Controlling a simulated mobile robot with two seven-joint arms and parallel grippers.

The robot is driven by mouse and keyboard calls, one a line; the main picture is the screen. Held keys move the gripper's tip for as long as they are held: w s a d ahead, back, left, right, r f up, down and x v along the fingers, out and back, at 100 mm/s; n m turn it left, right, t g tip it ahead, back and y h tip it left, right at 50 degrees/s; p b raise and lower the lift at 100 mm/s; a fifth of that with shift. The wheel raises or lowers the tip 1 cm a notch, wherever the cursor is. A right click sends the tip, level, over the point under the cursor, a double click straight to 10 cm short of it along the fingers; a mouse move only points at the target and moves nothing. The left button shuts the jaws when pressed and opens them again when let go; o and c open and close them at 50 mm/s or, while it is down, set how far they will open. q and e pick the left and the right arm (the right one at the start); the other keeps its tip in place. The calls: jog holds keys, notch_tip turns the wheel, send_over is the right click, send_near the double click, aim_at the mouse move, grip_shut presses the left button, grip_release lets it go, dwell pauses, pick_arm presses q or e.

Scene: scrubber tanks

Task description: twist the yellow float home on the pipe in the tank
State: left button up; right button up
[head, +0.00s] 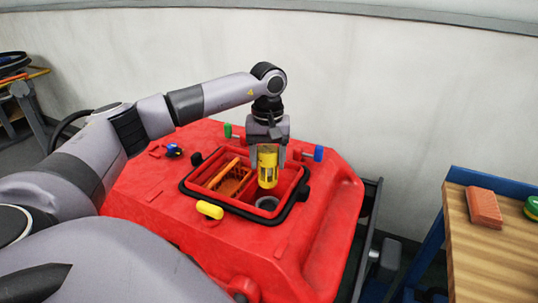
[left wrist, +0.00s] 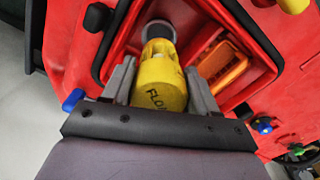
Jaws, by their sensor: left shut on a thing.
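The yellow float (head: 267,168) is a slotted yellow cylinder. My left gripper (head: 268,153) is shut on it from above, over the open tank. In the left wrist view the float (left wrist: 160,80) sits between the two grey fingers (left wrist: 160,88), with dark lettering on its side. The grey round pipe (head: 267,203) shows in the tank opening just below the float; its pale end shows beyond the float in the left wrist view (left wrist: 158,29). In the head view the float appears above the pipe, apart from it. My right gripper is not in view.
The red tank (head: 318,200) has a black-rimmed opening (head: 240,213) with an orange slotted part (head: 232,184) inside, left of the pipe. A yellow knob (head: 209,210) and blue and green knobs surround it. A wooden table (head: 490,250) with an orange block (head: 484,207) stands right.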

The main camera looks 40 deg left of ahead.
aim_at(268, 175)
pick_arm(q)
jog(key=shift+w+a+f, duration=0.25)
jog(key=shift+f, duration=0.2)
notch_tip(268, 175, down, 3)
jog(key=b, duration=0.3)
jog(key=shift+f+b, duration=0.75)
jog(key=shift+f, duration=0.2)
jog(key=shift+r, duration=0.1)
jog(key=shift+n+p, duration=0.35)
jog(key=shift+n, duration=0.05)
jog(key=shift+d+n, duration=0.1)
jog(key=shift+n, duration=0.6)
